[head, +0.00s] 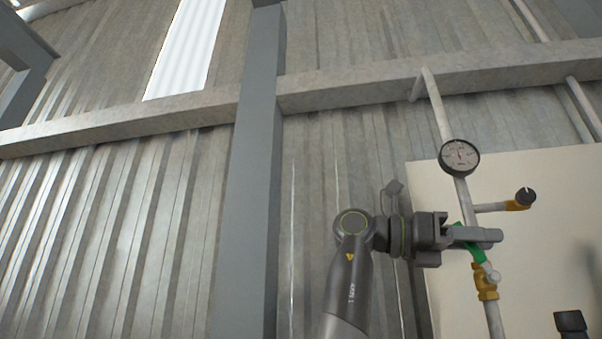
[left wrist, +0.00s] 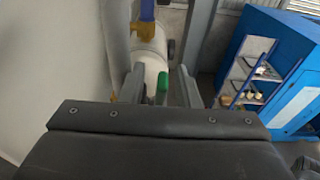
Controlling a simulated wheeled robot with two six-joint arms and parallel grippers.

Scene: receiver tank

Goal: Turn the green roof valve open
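The green valve handle (head: 474,248) slants across a brass valve body (head: 486,284) on a thin vertical pipe at the right of the head view. My left gripper (head: 478,236) reaches it from the left, its fingers pointing right across the handle. In the left wrist view the handle's green end (left wrist: 162,86) shows between the two separated fingers (left wrist: 160,90). A gap is visible beside it, so the gripper looks open around the handle, not closed on it. The fingers hide part of the handle in the head view. I cannot make out my right gripper.
A round gauge (head: 460,157) sits above on the same pipe. A side branch with a black knob (head: 525,196) sticks out to the right. A pale panel (head: 540,240) stands behind. A dark block (head: 571,323) at bottom right is unclear. A blue cabinet (left wrist: 285,65) stands at the right.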

